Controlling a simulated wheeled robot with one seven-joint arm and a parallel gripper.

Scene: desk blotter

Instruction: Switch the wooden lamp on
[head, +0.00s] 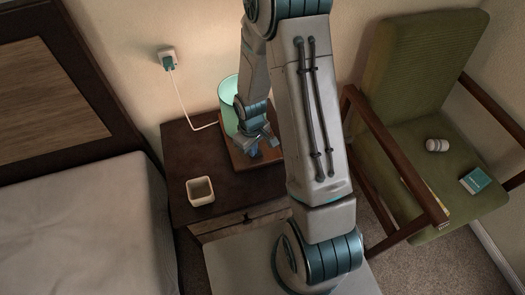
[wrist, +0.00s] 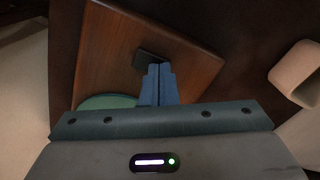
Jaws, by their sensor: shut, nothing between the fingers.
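The wooden lamp stands on a dark nightstand, with a pale green shade (head: 228,105) and a square wooden base (head: 240,158). In the wrist view the base (wrist: 195,65) fills the middle, with the green shade (wrist: 106,102) at lower left. A small dark block (wrist: 148,57), apparently the switch, is on the base. My gripper (head: 260,147) is low over the base, in front of the shade. In the wrist view its closed fingers (wrist: 158,68) are empty, with tips at the dark block. I cannot tell whether they touch it or whether the lamp is lit.
A pale square cup (head: 200,190) stands on the nightstand (head: 185,150) left of the base; it also shows in the wrist view (wrist: 298,74). A white cord runs to a wall plug (head: 168,60). A bed (head: 85,225) is left, a green armchair (head: 420,110) right.

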